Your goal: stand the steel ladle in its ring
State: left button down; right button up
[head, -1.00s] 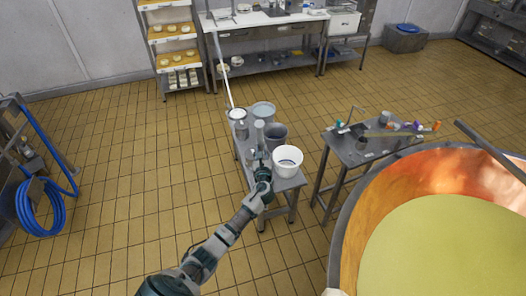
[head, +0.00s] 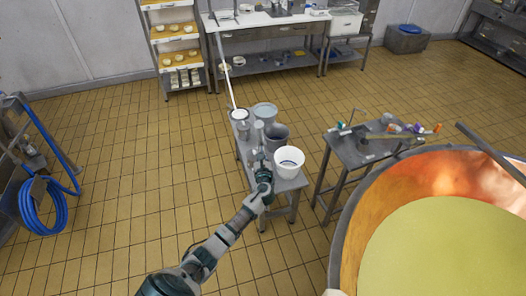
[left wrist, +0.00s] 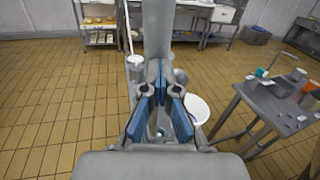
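My left gripper (head: 261,158) is over the small grey bench (head: 288,184). In the left wrist view its blue-padded fingers (left wrist: 158,85) come together at the front. A smooth grey upright piece (left wrist: 157,30), which looks like the steel ladle, rises from the fingertips; it also shows as a pale grey column above the gripper in the head view (head: 259,131). The fingers appear shut on it; the contact is partly hidden. The ladle's lower end is hidden. I cannot make out the ring. My right gripper is not in view.
The bench holds a white bucket (head: 289,162), a grey bucket (head: 277,136), a lidded pail (head: 264,111) and a pail (head: 239,114) with a long white pole (head: 226,75). A tool table (head: 350,152) and a large copper vat (head: 345,235) stand right.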

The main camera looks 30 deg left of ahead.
pick_arm(q)
jog(key=shift+a, duration=0.1)
jog(key=c, duration=1.4)
grip_release()
jog(key=shift+a+f, duration=0.1)
jog(key=shift+f, duration=0.05)
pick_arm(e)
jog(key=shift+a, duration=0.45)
pick_arm(q)
jog(key=shift+d, duration=0.2)
jog(key=v, duration=1.1)
jog(key=shift+s+d, duration=0.2)
jog(key=shift+s, duration=0.15)
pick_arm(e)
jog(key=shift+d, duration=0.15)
